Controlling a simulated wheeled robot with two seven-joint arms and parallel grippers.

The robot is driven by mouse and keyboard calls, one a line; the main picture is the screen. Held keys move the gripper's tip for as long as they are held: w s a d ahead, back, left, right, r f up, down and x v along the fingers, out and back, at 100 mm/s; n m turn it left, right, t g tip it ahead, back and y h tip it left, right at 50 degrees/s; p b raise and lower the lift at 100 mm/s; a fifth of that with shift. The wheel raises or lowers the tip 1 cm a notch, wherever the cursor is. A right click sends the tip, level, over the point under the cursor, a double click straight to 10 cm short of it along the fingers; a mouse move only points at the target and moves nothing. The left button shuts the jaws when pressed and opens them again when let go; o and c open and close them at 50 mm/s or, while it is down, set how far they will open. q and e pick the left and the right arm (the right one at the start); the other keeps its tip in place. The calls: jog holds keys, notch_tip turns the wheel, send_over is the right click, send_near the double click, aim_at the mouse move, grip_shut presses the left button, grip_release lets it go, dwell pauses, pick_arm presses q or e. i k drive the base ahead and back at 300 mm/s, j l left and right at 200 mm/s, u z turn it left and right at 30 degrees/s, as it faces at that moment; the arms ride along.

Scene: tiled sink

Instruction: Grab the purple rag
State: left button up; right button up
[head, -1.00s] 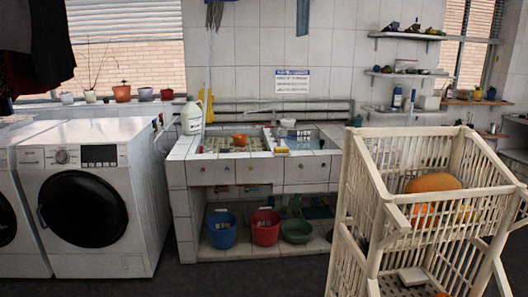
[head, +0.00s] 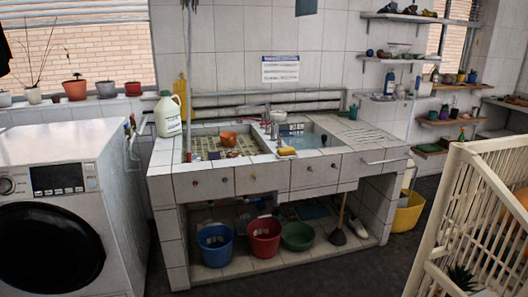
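I cannot make out a clearly purple rag. A blue-grey cloth (head: 306,8) hangs at the top edge in front of the tiled wall, and only its lower end shows. Neither of my grippers is in view.
A tiled sink (head: 262,183) stands ahead, with blue (head: 216,250), red (head: 264,243) and green (head: 298,237) tubs beneath. A washing machine (head: 60,210) is at left. A cream plastic rack (head: 470,215) is at right. Dark floor lies in front.

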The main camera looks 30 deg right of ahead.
aim_at(212, 156)
jog(key=i+l+z, duration=0.15)
jog(key=i+z, duration=0.2)
jog(key=i, duration=0.35)
jog(key=i+z, duration=0.35)
jog(key=i, duration=0.3)
jog(key=i+l+u, duration=0.1)
jog(key=i+l, duration=0.45)
jog(key=i+l+u, duration=0.1)
jog(key=i+l, duration=0.4)
jog(key=l, duration=0.25)
